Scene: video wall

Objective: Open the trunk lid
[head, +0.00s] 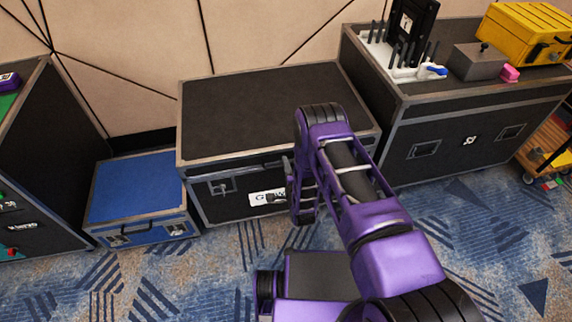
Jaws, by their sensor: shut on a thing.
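The trunk (230,204) is a black case with grey metal edges in the middle of the head view. Its black lid (250,105) lies flat over it and looks closed, or nearly so. A latch and a white label show on the front face. My purple arm reaches in from the lower right. My gripper (288,170) is at the lid's front edge, right of the middle, shut on the lid there. My arm hides the trunk's front right part, and the exact contact of the fingers is too small to make out.
A blue case (138,190) stands close to the left of the trunk. A larger black case (450,130) stands to the right, with a yellow toolbox (525,35) and tools on top. A dark case (45,170) is at the far left. Patterned carpet is clear in front.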

